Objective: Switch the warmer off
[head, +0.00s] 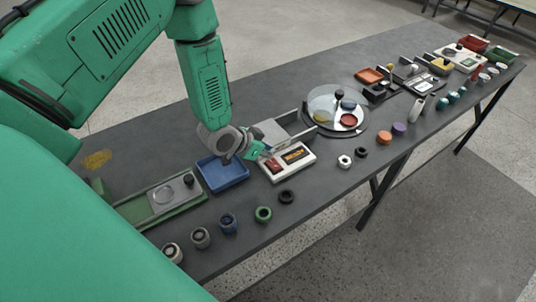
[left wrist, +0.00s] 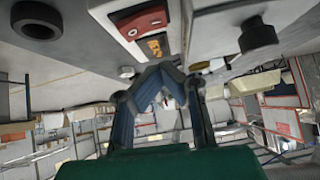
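The warmer is a low white box (head: 289,169) on the dark table in the head view. Its top carries a red switch (head: 273,165) and a dark panel with orange marks (head: 297,155). My left gripper (head: 256,151) is just behind the warmer's left end, close to the red switch; I cannot tell whether it touches. In the left wrist view the fingers (left wrist: 163,72) meet at their tips with nothing seen between them. The red switch (left wrist: 132,31) shows beyond them there. The switch position is not clear. My right gripper is not in view.
A blue tray (head: 223,176) stands left of the warmer, with a green-edged tray (head: 160,203) further left. A grey open holder (head: 282,131) is behind it. A round tray (head: 335,112) is to the right. Several small rings and caps line the front edge.

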